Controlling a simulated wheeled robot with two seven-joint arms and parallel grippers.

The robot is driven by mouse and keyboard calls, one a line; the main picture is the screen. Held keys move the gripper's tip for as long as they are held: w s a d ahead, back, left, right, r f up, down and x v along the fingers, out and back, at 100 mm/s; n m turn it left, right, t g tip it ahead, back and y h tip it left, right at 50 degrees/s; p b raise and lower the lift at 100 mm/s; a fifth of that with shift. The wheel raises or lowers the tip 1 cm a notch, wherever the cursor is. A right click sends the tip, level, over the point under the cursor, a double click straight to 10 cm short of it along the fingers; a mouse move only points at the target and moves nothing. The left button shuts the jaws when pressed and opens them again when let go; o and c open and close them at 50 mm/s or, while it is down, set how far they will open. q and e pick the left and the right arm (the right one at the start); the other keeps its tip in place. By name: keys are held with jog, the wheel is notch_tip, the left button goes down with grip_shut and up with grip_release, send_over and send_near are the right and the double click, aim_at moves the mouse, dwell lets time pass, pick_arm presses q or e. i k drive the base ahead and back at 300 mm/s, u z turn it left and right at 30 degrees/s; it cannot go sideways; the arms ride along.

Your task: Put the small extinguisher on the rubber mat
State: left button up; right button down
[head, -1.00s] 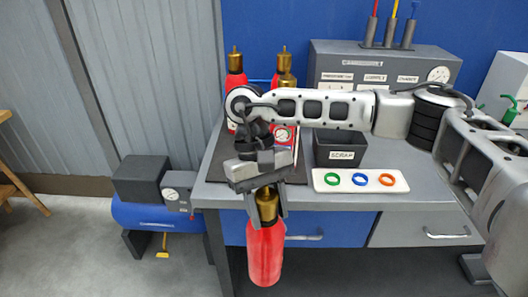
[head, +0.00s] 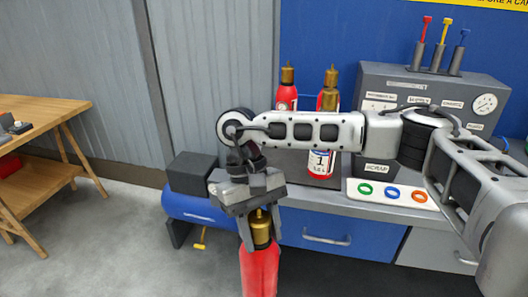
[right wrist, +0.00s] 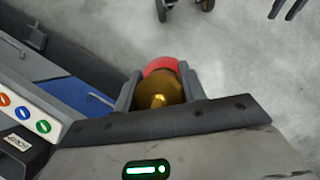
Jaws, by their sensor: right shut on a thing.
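My right gripper (head: 260,222) is shut on a red extinguisher (head: 259,268) by its brass top. The extinguisher hangs upright in front of the grey bench, its lower end cut off by the picture edge. In the right wrist view, its brass top (right wrist: 171,88) sits between the fingers (right wrist: 166,92), with a bit of red body behind. A dark flat sheet (head: 292,162) on the bench, mostly hidden by my arm, carries other extinguishers; I cannot tell whether it is the rubber mat. My left gripper is not in view.
Red extinguishers (head: 287,97) stand on the bench, one labelled 1 (head: 321,163). A scrap bin (head: 378,167) and a white tray of coloured rings (head: 391,193) are right of them. A blue compressor (head: 200,207) stands left of the bench. A wooden table (head: 45,110) is far left, with open floor before it.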

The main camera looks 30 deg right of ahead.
aim_at(300, 156)
jog(key=u, duration=0.95)
jog(key=i, duration=1.05)
jog(key=z, duration=2.25)
